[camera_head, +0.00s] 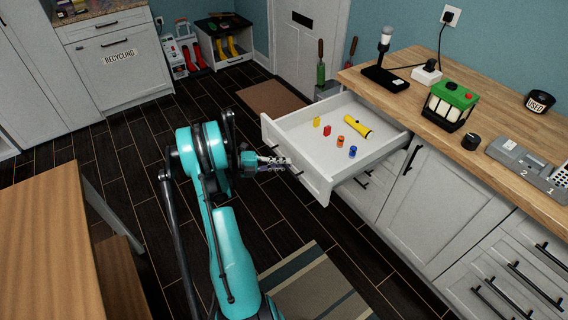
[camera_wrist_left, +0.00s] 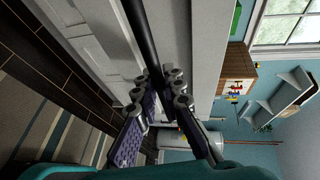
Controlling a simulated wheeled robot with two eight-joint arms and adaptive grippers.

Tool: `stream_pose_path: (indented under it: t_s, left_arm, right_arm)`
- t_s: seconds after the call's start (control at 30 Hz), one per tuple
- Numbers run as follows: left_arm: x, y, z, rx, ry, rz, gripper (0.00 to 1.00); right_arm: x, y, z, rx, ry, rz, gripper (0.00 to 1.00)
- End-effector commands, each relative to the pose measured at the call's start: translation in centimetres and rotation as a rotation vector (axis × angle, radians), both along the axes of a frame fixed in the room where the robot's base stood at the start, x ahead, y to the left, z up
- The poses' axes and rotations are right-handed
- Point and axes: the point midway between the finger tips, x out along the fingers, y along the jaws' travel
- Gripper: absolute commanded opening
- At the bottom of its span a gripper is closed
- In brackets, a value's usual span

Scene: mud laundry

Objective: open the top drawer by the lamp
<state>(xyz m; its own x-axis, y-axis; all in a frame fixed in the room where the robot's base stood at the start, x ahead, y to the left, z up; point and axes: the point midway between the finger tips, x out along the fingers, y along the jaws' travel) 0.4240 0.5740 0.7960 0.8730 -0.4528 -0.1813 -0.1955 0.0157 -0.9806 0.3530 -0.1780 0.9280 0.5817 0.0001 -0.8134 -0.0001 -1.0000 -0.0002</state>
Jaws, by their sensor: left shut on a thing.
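The top white drawer (camera_head: 340,128) under the worktop is pulled well out and slopes toward me in the head view. Inside lie a yellow flashlight (camera_head: 357,126) and several small coloured batteries. My left gripper (camera_head: 276,162) is at the drawer front and shut on its dark bar handle. The handle (camera_wrist_left: 141,35) runs between the fingers (camera_wrist_left: 166,104) in the left wrist view. The lamp (camera_head: 386,45) with a black base stands on the worktop behind the drawer. My right gripper is not in view.
The wooden worktop (camera_head: 455,120) also carries a green lantern-like box (camera_head: 450,103), a grey numbered tray (camera_head: 528,165) and a black tin (camera_head: 539,101). A wooden table edge (camera_head: 45,240) is at the left. Dark floor lies between, with a striped rug (camera_head: 312,285).

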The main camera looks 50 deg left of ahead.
Motion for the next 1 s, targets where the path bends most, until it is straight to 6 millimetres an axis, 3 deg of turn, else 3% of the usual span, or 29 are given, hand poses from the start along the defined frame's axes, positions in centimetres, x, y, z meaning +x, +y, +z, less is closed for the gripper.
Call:
stream_pose_path:
  t_s: [0.07,0.1,0.53,1.0]
  left_arm:
    - [0.0,0.0,0.0,0.000,0.000,0.001,0.00]
    - [0.0,0.0,0.0,0.000,0.000,0.001,0.18]
    - [-0.8,0.5,0.2,0.000,0.000,0.003,0.18]
    - [-8.9,4.7,1.8,0.000,0.000,0.004,0.18]
  right_arm:
    - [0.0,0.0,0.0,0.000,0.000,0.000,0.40]
    - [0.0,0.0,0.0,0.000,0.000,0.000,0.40]
    - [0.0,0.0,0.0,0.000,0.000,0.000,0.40]
    - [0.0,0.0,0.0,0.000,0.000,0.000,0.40]
